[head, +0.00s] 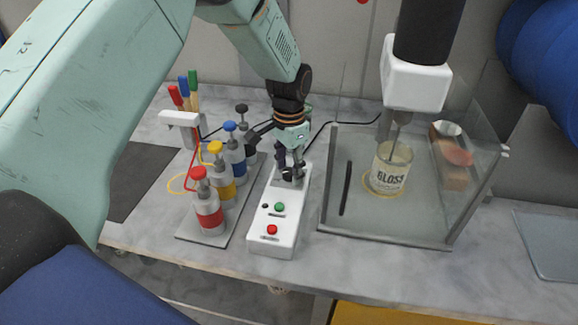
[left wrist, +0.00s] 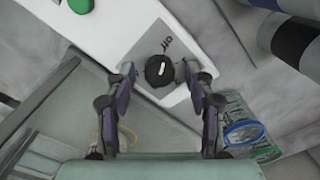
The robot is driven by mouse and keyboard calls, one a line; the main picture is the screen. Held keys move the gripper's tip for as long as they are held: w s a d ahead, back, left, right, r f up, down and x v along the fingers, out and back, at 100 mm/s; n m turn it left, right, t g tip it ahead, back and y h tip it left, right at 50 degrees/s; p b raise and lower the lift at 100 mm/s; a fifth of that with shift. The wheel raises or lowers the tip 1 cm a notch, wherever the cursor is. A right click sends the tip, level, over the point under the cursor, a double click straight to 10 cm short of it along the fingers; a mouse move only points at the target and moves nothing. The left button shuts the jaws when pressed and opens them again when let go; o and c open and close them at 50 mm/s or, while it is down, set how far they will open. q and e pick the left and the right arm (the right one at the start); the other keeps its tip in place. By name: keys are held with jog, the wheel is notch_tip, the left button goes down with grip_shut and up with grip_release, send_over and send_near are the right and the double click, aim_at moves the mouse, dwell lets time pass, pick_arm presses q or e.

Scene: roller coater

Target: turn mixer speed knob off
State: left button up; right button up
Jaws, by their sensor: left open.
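The white control box (head: 285,243) stands on the bench with a green button (head: 279,207) and a red button (head: 272,230). In the left wrist view, a round black knob (left wrist: 160,72) with a short white pointer line sits on a grey plate at the box's end, beside small lettering like "air". My left gripper (head: 291,178) is over that far end and hides the knob in the head view. Its open fingers (left wrist: 159,76) are on either side of the knob. Contact is not clear. The mixer (head: 415,75) hangs over a can labelled GLOSS (head: 391,170). My right gripper is not visible.
Several capped bottles, including a red one (head: 208,212), stand on a grey plate left of the box. A clear-walled enclosure (head: 385,235) surrounds the can on the right. Black cables run behind. The bench in front of the box is narrow and clear.

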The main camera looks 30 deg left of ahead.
aim_at(289, 171)
pick_arm(q)
notch_tip(289, 171, up, 12)
dwell(0.6)
dwell(0.4)
